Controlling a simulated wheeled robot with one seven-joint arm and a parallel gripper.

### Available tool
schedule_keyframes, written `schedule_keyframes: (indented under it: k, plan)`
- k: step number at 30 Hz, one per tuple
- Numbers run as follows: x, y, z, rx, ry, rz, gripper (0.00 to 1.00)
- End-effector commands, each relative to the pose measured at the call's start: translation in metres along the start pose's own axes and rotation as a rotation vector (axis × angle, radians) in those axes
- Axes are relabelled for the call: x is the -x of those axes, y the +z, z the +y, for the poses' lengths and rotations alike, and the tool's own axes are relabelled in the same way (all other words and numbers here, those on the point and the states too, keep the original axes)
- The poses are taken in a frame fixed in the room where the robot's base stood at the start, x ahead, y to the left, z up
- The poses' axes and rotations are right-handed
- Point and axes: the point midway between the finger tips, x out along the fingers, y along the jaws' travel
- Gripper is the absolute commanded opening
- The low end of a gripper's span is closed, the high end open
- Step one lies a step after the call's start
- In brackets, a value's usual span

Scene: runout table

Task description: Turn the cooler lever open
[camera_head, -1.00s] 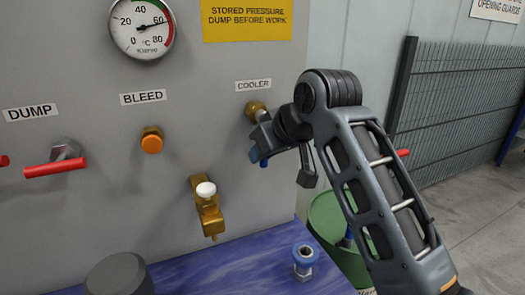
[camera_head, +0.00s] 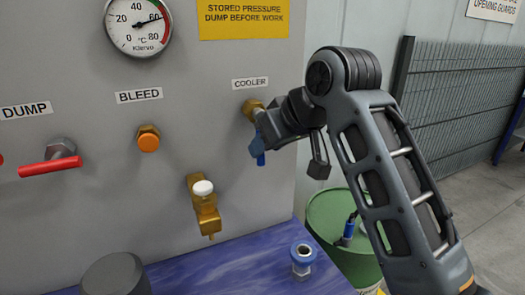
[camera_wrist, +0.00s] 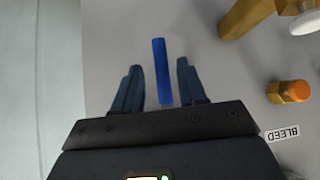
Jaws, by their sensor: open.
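The cooler lever is blue and hangs down from its brass valve (camera_head: 253,108), under the COOLER label (camera_head: 250,84). In the head view the lever (camera_head: 258,149) shows partly, with my gripper (camera_head: 266,128) close at its right covering some of it. In the wrist view the blue lever (camera_wrist: 160,70) stands between my two spread dark fingers (camera_wrist: 160,64), with a gap on both sides. My gripper is open around the lever and not closed on it. The lever's joint to the valve is hidden in the wrist view.
Left on the panel are an orange bleed knob (camera_head: 148,138), a red dump lever (camera_head: 50,166) and a brass tap with a white top (camera_head: 206,205). Below are a blue surface with a blue-collared fitting (camera_head: 302,258) and a green drum (camera_head: 335,225). A mesh fence (camera_head: 460,120) stands right.

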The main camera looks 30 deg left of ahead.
Motion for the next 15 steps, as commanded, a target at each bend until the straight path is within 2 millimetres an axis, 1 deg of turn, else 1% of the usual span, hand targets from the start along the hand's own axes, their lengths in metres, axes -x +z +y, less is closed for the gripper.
schedule_keyframes:
  k: [3,7,10,15]
  plan:
    - [0.019,0.001,0.000,0.002,0.001,0.002,0.41]
    - [0.035,0.000,0.000,0.001,0.000,0.002,0.41]
    - [0.042,0.000,0.000,0.000,0.000,0.000,0.41]
    - [0.044,0.000,0.000,0.000,0.000,0.000,0.41]
